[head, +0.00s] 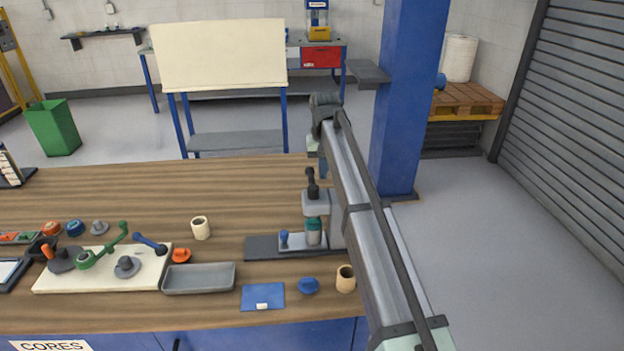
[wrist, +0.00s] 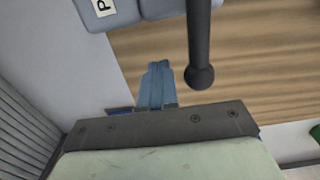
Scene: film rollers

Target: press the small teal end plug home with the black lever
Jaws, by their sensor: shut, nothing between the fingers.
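The black lever (head: 312,186) stands up from the grey press head (head: 316,204) in the head view. In the wrist view the lever (wrist: 199,45) is a dark rod ending in a round knob, just right of my fingers. The teal end plug (head: 313,222) is under the press head, above a pale grey piece (head: 313,238); whether it is seated I cannot tell. My gripper (wrist: 159,65) is shut and empty, its blue fingers together beside the lever with a visible gap. In the head view my arm partly hides the gripper and the press.
A blue-knobbed piece (head: 284,239) stands left of the plug on the press base (head: 262,248). A grey tray (head: 199,278), a cream board (head: 55,283) with several parts, a blue card (head: 262,296) and tan cores (head: 201,228) lie around. The table behind the press is clear.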

